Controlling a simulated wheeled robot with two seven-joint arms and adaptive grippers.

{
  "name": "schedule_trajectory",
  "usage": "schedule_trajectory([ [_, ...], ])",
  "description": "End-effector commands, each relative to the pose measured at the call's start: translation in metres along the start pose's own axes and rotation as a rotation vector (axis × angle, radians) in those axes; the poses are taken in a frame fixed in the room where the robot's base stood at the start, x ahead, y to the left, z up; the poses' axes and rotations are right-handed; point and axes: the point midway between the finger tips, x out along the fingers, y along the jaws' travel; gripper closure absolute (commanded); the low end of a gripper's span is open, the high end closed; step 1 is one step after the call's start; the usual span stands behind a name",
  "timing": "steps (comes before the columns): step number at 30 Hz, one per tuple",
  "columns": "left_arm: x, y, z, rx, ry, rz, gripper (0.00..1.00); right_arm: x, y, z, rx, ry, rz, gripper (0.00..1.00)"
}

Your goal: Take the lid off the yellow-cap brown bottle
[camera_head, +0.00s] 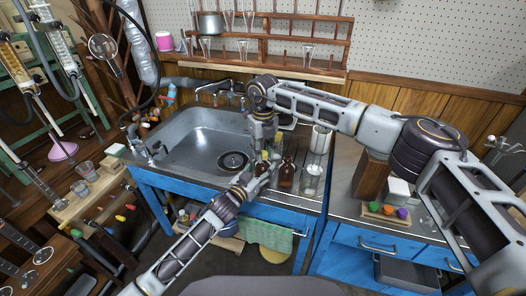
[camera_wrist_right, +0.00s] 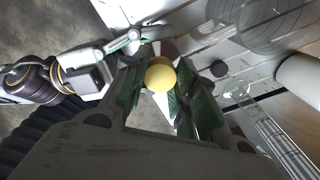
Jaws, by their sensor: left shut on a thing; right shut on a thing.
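The yellow cap (camera_wrist_right: 159,76) is between the fingers of my right gripper (camera_wrist_right: 163,88) in the right wrist view, and the gripper is shut on it. In the head view my right gripper (camera_head: 264,142) points down from above, near the sink's right edge. My left gripper (camera_head: 257,175) reaches in from below it, shut on the yellow-cap brown bottle, which is mostly hidden by the grippers. I cannot tell whether cap and bottle are still joined. A second brown bottle (camera_head: 287,172) stands just to the right.
A glass beaker (camera_head: 312,177) and a white cylinder (camera_head: 320,139) stand right of the bottles. The sink (camera_head: 205,143) lies to the left. A wooden rack with glassware (camera_head: 280,40) is behind. The right counter holds a wooden block with coloured pieces (camera_head: 386,213).

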Motion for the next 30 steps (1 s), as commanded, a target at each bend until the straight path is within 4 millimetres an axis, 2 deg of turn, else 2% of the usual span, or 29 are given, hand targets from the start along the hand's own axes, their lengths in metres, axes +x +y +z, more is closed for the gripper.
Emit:
schedule_trajectory([
  [30,-0.0002,0.0006,0.0004,0.0,0.0,0.001,1.0,-0.0008,-0.0008,0.0003,-0.81,-0.001,-0.001,1.0],
])
